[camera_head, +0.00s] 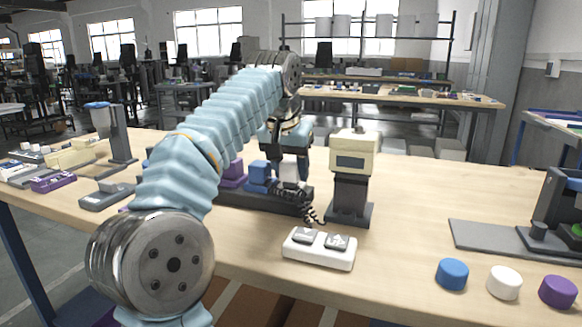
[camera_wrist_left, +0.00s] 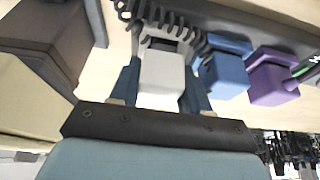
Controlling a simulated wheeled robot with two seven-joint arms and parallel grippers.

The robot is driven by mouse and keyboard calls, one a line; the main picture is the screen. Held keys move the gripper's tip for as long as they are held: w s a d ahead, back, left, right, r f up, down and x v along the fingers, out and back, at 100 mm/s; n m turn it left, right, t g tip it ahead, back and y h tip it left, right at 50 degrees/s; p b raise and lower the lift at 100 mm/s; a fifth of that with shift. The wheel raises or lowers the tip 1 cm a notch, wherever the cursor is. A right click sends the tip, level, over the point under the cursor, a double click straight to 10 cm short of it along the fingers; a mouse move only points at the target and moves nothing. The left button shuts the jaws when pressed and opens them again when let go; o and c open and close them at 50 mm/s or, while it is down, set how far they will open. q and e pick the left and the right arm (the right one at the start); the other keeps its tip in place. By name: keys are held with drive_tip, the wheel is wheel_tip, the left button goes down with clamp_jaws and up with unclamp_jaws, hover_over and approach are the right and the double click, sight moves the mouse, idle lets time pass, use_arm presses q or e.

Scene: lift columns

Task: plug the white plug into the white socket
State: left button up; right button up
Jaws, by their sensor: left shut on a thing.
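My left gripper (camera_head: 290,178) reaches down over the middle of the table. In the left wrist view its blue fingers (camera_wrist_left: 165,90) are shut on the white plug (camera_wrist_left: 162,72), one finger on each side. The plug sits by a dark strip (camera_head: 262,203), with a black coiled cord (camera_wrist_left: 165,22) beside it; whether it touches the strip I cannot tell. I cannot pick out the white socket with certainty. My right gripper is not in view.
A blue plug (camera_head: 258,172) and a purple plug (camera_head: 233,172) stand left of the gripper. A cream unit on a dark stand (camera_head: 352,190) is close on the right. A white two-key box (camera_head: 319,249) lies in front. Blue, white and purple discs (camera_head: 503,283) lie front right.

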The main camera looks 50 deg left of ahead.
use_arm(q)
drive_tip(key=shift+f+b, duration=0.3)
drive_tip(key=shift+f, duration=0.15)
idle(0.3)
drive_tip(key=o, duration=1.3)
drive_tip(key=shift+c, duration=0.2)
drive_tip(key=shift+r, duration=0.15)
wheel_tip(320, 180, up, 2)
drive_tip(key=p, duration=0.2)
drive_tip(key=shift+r+p, duration=0.15)
drive_tip(key=shift+p, duration=0.25)
drive_tip(key=shift+r+p, duration=0.75)
drive_tip(key=shift+r, duration=1.5)
